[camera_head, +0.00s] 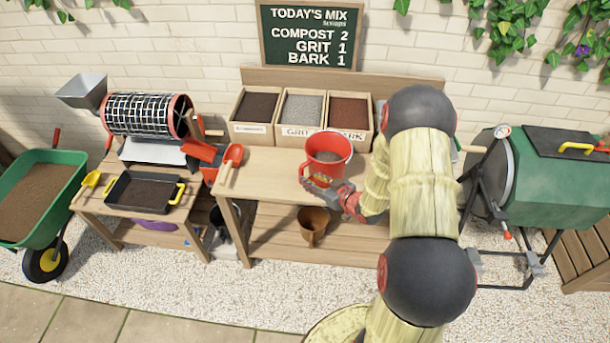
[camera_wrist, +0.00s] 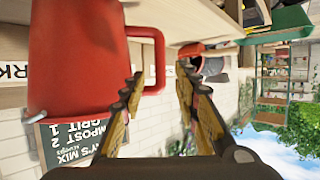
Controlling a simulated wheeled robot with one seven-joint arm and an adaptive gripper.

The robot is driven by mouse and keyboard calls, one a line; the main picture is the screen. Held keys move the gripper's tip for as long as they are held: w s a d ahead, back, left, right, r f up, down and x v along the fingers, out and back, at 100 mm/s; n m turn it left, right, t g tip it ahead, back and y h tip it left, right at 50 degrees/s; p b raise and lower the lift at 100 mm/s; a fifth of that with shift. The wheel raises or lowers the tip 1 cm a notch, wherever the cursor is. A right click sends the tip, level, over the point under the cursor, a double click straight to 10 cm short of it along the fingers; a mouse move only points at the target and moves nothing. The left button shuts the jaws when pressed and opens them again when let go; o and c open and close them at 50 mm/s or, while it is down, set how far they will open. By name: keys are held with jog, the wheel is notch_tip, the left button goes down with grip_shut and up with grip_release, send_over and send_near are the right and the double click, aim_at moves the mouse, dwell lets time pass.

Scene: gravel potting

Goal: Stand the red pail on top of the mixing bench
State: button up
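The red pail (camera_head: 328,148) is upright at the mixing bench (camera_head: 265,181), in front of the bins, and appears to stand on its top. Its base is partly hidden by my gripper (camera_head: 318,185). In the wrist view, which is upside down, the pail (camera_wrist: 82,55) fills the left side and its base is cut off. Its handle (camera_wrist: 159,62) lies between the two fingers of my gripper (camera_wrist: 160,84). The fingers are apart, with gaps showing beside the handle.
Bins of compost (camera_head: 257,106), grit (camera_head: 302,108) and bark (camera_head: 348,112) stand behind the pail. A red scoop (camera_head: 231,163) lies on the bench's left end. A brown pot (camera_head: 313,224) is on the lower shelf. A green drum (camera_head: 550,180) stands at right.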

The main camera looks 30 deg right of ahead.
jog(key=s+r+m+g+h, duration=0.1)
jog(key=s+r+g+h, duration=0.15)
jog(key=r, duration=0.85)
jog(key=s+r+g+h, duration=0.1)
jog(key=s+r+h, duration=0.2)
jog(key=r, duration=0.8)
jog(key=s+a+r+g+y, duration=0.1)
jog(key=s+a+r, duration=0.2)
jog(key=s+a, duration=0.2)
jog(key=s+a+r+m+g+y, duration=0.1)
jog(key=s+a+r+g, duration=0.1)
jog(key=s+a, duration=0.4)
jog(key=s+a+r+g+y, duration=0.1)
jog(key=s+a+r, duration=0.3)
jog(key=s, duration=0.9)
jog(key=shift+s+a+r, duration=0.15)
jog(key=shift+a+r, duration=0.1)
jog(key=shift+a, duration=0.9)
jog(key=shift+f+b, duration=0.6)
jog(key=shift+f, duration=0.2)
